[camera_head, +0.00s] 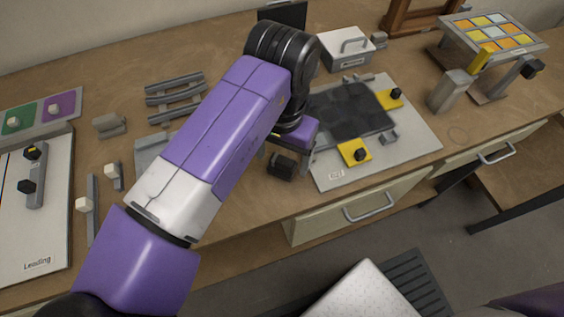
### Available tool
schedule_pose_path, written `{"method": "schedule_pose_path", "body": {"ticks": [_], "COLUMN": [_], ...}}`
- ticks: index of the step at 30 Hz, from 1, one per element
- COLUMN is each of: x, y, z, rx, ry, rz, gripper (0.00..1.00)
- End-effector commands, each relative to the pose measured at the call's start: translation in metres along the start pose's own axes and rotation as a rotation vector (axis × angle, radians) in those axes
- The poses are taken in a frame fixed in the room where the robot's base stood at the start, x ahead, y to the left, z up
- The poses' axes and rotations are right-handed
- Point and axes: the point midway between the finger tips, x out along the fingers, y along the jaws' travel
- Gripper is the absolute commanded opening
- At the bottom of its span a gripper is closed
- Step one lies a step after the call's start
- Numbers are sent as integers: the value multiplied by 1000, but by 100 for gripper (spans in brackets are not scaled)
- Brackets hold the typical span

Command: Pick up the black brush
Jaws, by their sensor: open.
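My gripper (286,160) hangs down from the purple arm at the left edge of the grey work board (421,141). Its jaws are open. A small black block (281,168) shows at the fingertips, by the table's front side. It could be the black brush, but its shape is partly hidden by the gripper. I cannot tell whether the fingers touch it or stand around it. My arm covers the table to the left of it.
A dark pane lies on the work board, with yellow pieces (348,148) bearing black knobs around it. A grey rack (176,88), a white box (343,52) and a raised colour palette (494,32) stand behind. A white "Leading" board (30,235) is at left.

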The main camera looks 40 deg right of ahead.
Motion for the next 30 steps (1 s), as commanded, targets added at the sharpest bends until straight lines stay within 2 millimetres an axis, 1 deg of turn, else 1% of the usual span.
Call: {"method": "schedule_pose_path", "body": {"ticks": [1, 5, 12, 14, 15, 17, 18, 20, 21, 23, 24, 30], "x": [7, 17, 19, 19, 19, 19, 19, 19, 19, 19, 19, 18], "y": [0, 0, 0, 0, 0, 0, 0, 0, 0, 0, 0, 0], "z": [0, 0, -1, -1, -1, -1, -1, -1, -1, -1, -1, -1], "rx": [-2, -1, 0, 0, 0, 0, 0, 0, 0, 0, 0, 0], "ry": [0, 1, 2, 2, 2, 2, 2, 2, 2, 2, 2, 2], "rz": [1, 0, 0, -1, -1, -1, -1, -1, -1, -1, -1, -1], "gripper": [78, 78, 78, 68, 60, 49, 41, 29, 21, 11, 5, 4]}}
